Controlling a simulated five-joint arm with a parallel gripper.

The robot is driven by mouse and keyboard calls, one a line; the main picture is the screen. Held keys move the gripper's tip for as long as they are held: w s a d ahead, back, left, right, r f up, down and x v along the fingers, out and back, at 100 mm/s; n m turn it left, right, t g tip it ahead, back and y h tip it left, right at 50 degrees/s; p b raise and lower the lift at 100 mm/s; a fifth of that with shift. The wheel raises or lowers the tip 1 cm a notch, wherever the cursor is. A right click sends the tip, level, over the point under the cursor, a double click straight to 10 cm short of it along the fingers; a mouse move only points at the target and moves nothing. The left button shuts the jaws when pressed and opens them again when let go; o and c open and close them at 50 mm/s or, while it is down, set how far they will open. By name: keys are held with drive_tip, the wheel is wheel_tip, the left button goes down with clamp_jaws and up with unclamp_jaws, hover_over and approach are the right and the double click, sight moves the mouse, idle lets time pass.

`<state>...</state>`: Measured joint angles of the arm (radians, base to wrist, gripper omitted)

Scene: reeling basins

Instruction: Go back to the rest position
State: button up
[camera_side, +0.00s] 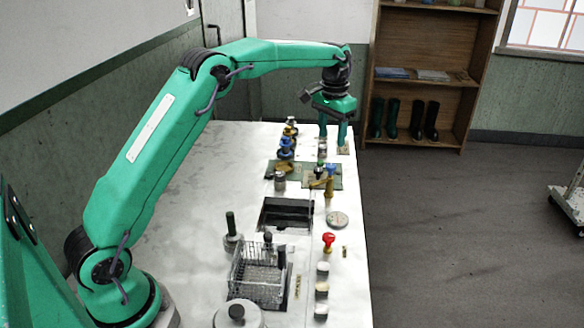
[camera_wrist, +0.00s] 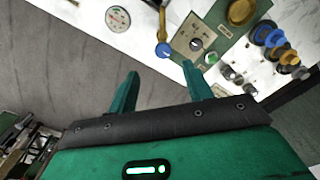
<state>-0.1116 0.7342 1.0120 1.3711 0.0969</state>
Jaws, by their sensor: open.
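My gripper (camera_side: 332,134) is at the far end of the white table (camera_side: 190,190), pointing down, in the side view. In the wrist view its two green fingers (camera_wrist: 160,85) are spread apart with nothing between them. The fingers reach down close to the small fittings at the table's far end; I cannot tell whether they touch anything. My arm stretches from the near left over the table to the far end.
Blue and brass valves (camera_side: 286,147) stand left of my gripper. Nearer are a dark basin (camera_side: 287,215), a wire basket (camera_side: 258,276), a red-topped valve (camera_side: 328,241) and a lidded pot (camera_side: 238,314). A wooden shelf (camera_side: 425,98) with boots stands behind. The table's left part is clear.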

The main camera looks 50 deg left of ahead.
drive_tip(key=s+d+r+t, duration=0.1)
drive_tip(key=s+d+r, duration=0.1)
drive_tip(key=s+r, duration=0.55)
drive_tip(key=s+d+r+t, duration=0.2)
drive_tip(key=s+r, duration=0.2)
drive_tip(key=s, duration=0.6)
drive_tip(key=s+d+f+t, duration=0.1)
drive_tip(key=s+f, duration=0.1)
drive_tip(key=s, duration=0.7)
drive_tip(key=s+d+f+t, duration=0.1)
drive_tip(key=s+f, duration=0.2)
drive_tip(key=s, duration=0.7)
drive_tip(key=shift+d+f, duration=0.3)
drive_tip(key=shift+f, duration=0.05)
